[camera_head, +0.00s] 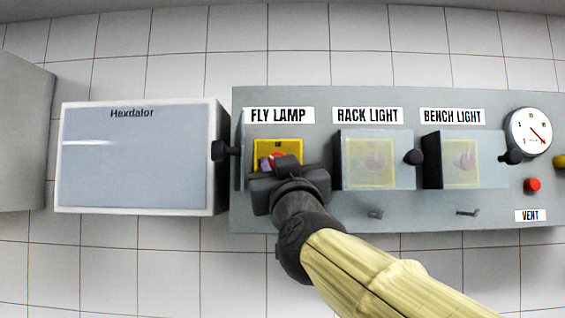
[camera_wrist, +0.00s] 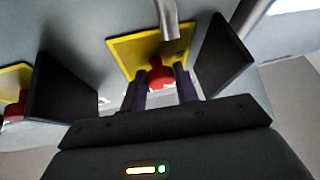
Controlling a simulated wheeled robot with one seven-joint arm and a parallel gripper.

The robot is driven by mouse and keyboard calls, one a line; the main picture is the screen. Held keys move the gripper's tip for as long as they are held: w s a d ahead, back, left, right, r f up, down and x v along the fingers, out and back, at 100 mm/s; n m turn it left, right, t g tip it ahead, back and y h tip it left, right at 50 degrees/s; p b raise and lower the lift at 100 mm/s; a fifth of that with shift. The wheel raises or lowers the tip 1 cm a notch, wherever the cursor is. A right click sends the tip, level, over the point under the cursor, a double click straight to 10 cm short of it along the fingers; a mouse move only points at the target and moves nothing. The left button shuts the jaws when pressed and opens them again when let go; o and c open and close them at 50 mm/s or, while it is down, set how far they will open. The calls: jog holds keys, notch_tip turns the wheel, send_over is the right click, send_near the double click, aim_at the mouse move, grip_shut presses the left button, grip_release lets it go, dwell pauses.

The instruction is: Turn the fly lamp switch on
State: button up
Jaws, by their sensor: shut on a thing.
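The fly lamp switch is a red knob (camera_head: 274,158) on a yellow plate (camera_head: 291,146), below the label FLY LAMP (camera_head: 278,115). Its clear cover (camera_head: 239,155) is swung open to the left, with a black knob on it. My gripper (camera_head: 281,166) is at the switch and partly hides it. In the wrist view the red knob (camera_wrist: 160,74) is between the two fingers of my gripper (camera_wrist: 162,86), which is shut on it. The yellow plate (camera_wrist: 122,46) shows behind. I cannot tell which position the switch is in.
Closed clear covers stand over the RACK LIGHT (camera_head: 368,162) and BENCH LIGHT (camera_head: 460,162) switches to the right. A gauge (camera_head: 529,131) and a red button (camera_head: 532,185) are at the far right. A box labelled Hexdalor (camera_head: 135,165) is at the left.

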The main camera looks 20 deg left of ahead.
jog(key=shift+m+h, duration=0.4)
jog(key=o, duration=1)
jog(key=shift+c, duration=0.2)
jog(key=shift+f, duration=0.1)
